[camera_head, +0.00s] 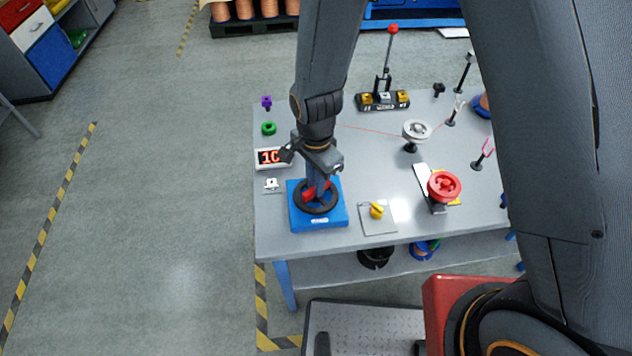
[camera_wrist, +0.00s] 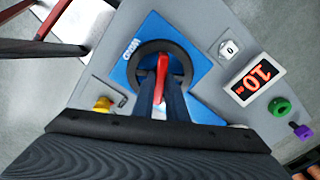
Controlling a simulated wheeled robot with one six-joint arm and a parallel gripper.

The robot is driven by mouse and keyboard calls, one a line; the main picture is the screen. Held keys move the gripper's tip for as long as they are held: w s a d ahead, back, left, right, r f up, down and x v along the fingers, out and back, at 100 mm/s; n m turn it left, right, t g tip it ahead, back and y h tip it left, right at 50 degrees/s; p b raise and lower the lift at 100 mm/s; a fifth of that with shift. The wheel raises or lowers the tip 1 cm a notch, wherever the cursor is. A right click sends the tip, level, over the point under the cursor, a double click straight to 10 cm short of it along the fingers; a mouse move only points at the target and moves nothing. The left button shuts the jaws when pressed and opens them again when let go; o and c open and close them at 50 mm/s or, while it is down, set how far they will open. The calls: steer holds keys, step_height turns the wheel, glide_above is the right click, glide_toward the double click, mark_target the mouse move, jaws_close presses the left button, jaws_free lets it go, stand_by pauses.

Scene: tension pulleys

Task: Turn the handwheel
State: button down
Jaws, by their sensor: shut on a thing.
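The handwheel (camera_head: 318,210) is a black ring with a red crossbar, set on a blue base plate (camera_head: 334,219) at the table's front left corner. In the wrist view the black ring (camera_wrist: 139,62) and red crossbar (camera_wrist: 162,72) show near the top centre. My gripper (camera_head: 316,188) points down into the middle of the wheel, and its fingers (camera_wrist: 160,98) are shut on the red crossbar. My fingers and wrist hide part of the wheel and its hub. A display (camera_head: 269,157) beside the plate reads 10 in orange-red digits.
Right of the plate lie a yellow part (camera_head: 376,210) on a pad and a red wheel (camera_head: 444,186) on a stand. A grey pulley (camera_head: 416,130) and a lever stand (camera_head: 383,100) are farther back. Green (camera_head: 268,128) and purple (camera_head: 266,102) knobs line the left edge.

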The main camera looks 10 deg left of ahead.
steer(key=c, duration=1.8)
jaws_free()
steer(key=shift+o, duration=0.2)
steer(key=shift+r, duration=0.1)
steer(key=shift+r+b, duration=0.9)
steer(key=shift+r, duration=2.95)
